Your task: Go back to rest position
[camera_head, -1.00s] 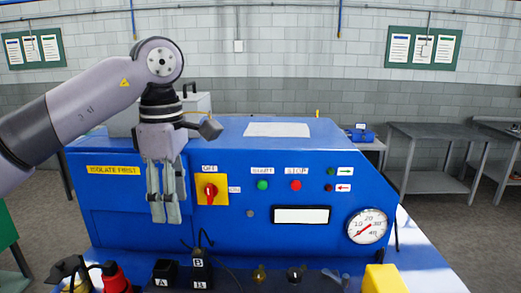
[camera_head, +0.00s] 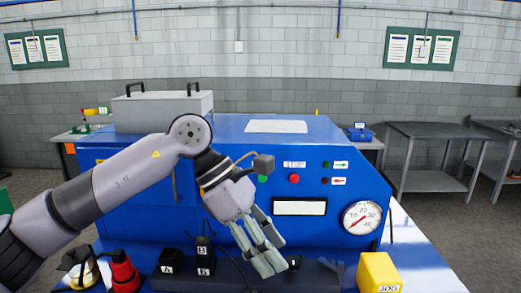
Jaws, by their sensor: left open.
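My left arm comes in from the left. My left gripper (camera_head: 270,262) points down and to the right in front of the blue machine (camera_head: 340,165). Its fingers hang over the dark strip at the machine's foot, with nothing seen between them. The gripper hides the rotary switch area, part of the green button (camera_head: 263,179) and some small items on the strip. The red stop button (camera_head: 294,179) and the pressure gauge (camera_head: 362,217) show to the right of the gripper. My right gripper is not in view.
Black blocks marked A (camera_head: 168,262) and B (camera_head: 204,248) stand left of the gripper. A red item (camera_head: 123,270) is further left. A yellow JOG box (camera_head: 380,273) stands at the front right. Grey tables (camera_head: 430,132) stand behind. The air above the machine is clear.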

